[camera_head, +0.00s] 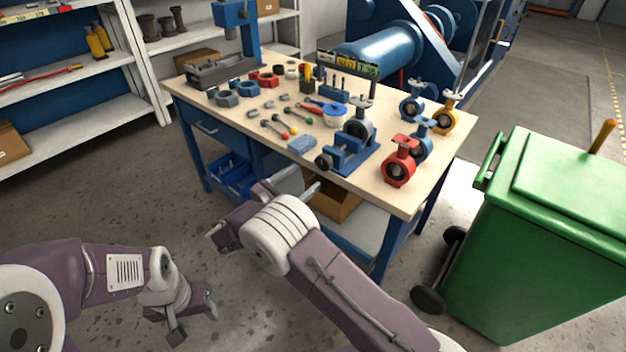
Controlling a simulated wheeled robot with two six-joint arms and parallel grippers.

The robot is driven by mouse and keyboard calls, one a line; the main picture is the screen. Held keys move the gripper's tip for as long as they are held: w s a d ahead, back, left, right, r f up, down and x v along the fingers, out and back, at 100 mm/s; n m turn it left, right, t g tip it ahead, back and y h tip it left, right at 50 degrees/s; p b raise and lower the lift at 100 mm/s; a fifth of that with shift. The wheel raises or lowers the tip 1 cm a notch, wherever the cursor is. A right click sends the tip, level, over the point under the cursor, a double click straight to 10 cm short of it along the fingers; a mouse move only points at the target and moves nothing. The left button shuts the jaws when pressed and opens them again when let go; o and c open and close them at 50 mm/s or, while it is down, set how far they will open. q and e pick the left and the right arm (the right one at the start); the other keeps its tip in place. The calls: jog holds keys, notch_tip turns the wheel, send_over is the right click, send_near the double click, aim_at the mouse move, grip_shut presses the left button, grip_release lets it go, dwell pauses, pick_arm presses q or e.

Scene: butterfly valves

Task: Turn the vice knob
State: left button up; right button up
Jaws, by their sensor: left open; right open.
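A blue vice (352,157) stands on the front part of the workbench. Its round dark knob (323,162) sticks out on its left side, towards the bench's front edge. A grey and blue butterfly valve (358,122) stands upright at the vice; whether the jaws touch it is not clear. My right gripper (262,210) is open and appears empty, in front of the bench, left of and below the knob in the picture, apart from it. My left gripper (194,322) is open and empty, low over the floor, far from the vice.
The workbench (405,205) holds several more valves, including a red one (399,163), plus tools and a blue sponge-like block (301,145) near the vice. A green bin (545,240) stands right of the bench. Shelves (75,135) stand at the left. Floor in front is free.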

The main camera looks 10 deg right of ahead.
aim_at(321, 164)
pick_arm(q)
jog(key=shift+d+f+b, duration=0.1)
jog(key=shift+f+b, duration=0.55)
jog(key=shift+f, duration=0.3)
pick_arm(e)
jog(key=x, duration=0.8)
jog(key=shift+w+d+f, duration=0.1)
jog(key=shift+w+f, duration=0.15)
jog(key=shift+f, duration=0.05)
jog(key=c, duration=1.4)
